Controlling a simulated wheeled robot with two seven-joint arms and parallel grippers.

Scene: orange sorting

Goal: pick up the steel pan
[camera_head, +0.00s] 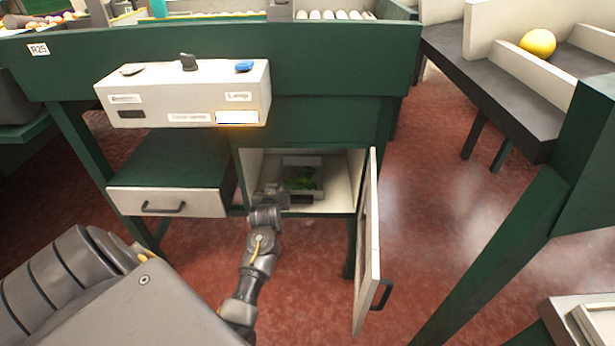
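My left gripper (297,200) reaches into the compartment at the front edge of the pan. The gripper is small and dark here, and I cannot tell whether its fingers are open or shut, or whether they touch the pan. The gripper and wrist hide part of the pan's front and left side. My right gripper is not in view.
The cabinet door (367,260) stands open to the right of the compartment. A closed drawer (166,203) is at its left, and a switch box (185,95) juts out above. A yellow fruit (538,43) lies in a chute at the upper right. Red floor is clear right of the door.

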